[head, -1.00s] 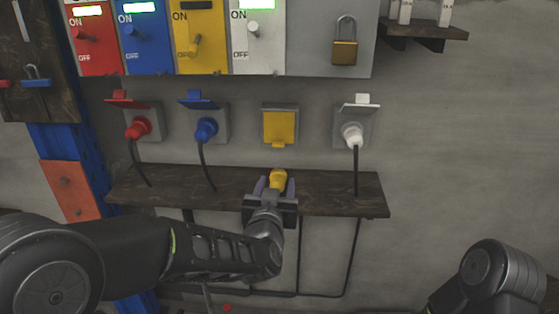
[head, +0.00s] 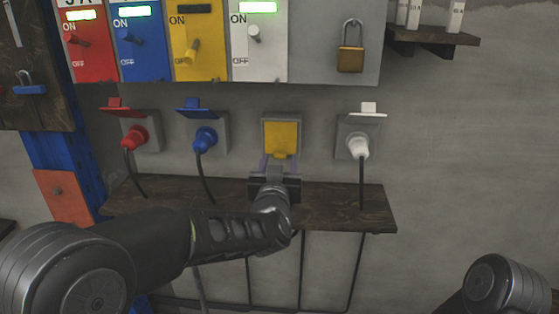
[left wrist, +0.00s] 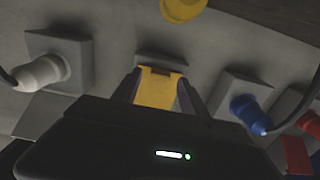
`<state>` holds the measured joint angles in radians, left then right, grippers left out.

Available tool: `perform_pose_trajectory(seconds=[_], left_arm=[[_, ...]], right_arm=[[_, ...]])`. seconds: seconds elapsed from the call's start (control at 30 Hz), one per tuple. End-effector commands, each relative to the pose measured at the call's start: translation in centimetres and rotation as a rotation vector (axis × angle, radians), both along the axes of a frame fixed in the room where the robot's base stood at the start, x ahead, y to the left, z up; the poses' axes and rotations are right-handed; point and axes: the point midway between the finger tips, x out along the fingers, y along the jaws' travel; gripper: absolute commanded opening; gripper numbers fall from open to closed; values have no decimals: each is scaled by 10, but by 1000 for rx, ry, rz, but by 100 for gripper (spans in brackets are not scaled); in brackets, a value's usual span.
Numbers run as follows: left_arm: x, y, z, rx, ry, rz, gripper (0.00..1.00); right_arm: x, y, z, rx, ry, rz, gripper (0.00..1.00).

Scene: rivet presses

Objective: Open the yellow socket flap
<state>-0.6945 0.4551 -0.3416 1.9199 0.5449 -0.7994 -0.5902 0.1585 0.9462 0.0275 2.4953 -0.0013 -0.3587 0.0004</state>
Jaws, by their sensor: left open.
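The yellow socket flap (head: 281,138) lies closed over its grey socket box on the wall, between the blue and white plugs. My left gripper (head: 278,163) is open just below the flap, its fingertips at the flap's lower edge. In the left wrist view the yellow flap (left wrist: 157,90) shows between the two spread fingers; I cannot tell whether they touch it. A rounded yellow thing (left wrist: 183,8), probably the yellow plug, is cut off at that view's top edge. My right gripper is out of view.
A dark wooden shelf (head: 335,203) runs under the sockets, below my left gripper. The red plug (head: 134,138), blue plug (head: 204,138) and white plug (head: 357,147) sit in sockets with raised flaps. The switch panel (head: 310,40) with a padlock (head: 350,58) is above.

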Motion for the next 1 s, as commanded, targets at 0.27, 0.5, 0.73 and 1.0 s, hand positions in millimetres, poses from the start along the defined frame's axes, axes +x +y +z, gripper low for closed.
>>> perform_pose_trajectory(seconds=[0.27,0.5,0.73,1.0], left_arm=[[19,0,0,1,0,0,51],[19,0,0,0,0,0,47],[18,0,0,0,0,0,28],[18,0,0,0,0,0,6]], right_arm=[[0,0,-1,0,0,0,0],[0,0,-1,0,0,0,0],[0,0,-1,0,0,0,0],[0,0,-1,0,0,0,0]])
